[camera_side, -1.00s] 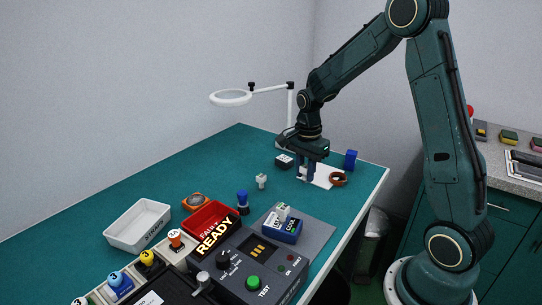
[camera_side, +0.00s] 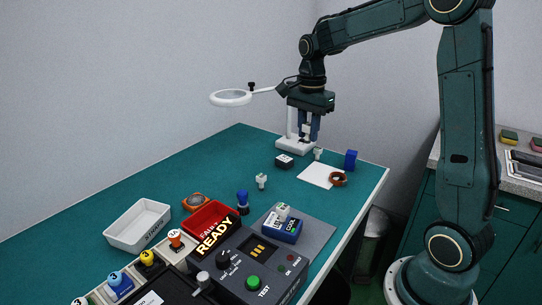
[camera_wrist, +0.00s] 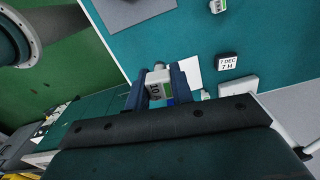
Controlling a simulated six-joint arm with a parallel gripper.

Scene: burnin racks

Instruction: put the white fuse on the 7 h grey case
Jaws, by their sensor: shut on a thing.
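My gripper (camera_side: 309,130) is raised over the back of the teal table, fingers pointing down. It is shut on a white fuse with a green-and-white label (camera_wrist: 159,88), seen between the blue fingers in the wrist view. In the side view a white fuse (camera_side: 318,154) shows just below the fingertips, above the far edge of a white sheet. The small dark grey case (camera_side: 284,161) stands on the table left of the sheet. Its white top reads "7 DEC 7 H" in the wrist view (camera_wrist: 228,62). The gripper is apart from the case.
Another white fuse (camera_side: 262,181) stands nearer the front. A brown ring (camera_side: 338,179) and a blue block (camera_side: 350,159) are by the right edge. The magnifier lamp (camera_side: 231,98) stands behind. A blue piece (camera_side: 242,202), red tray (camera_side: 208,217) and tester fill the front.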

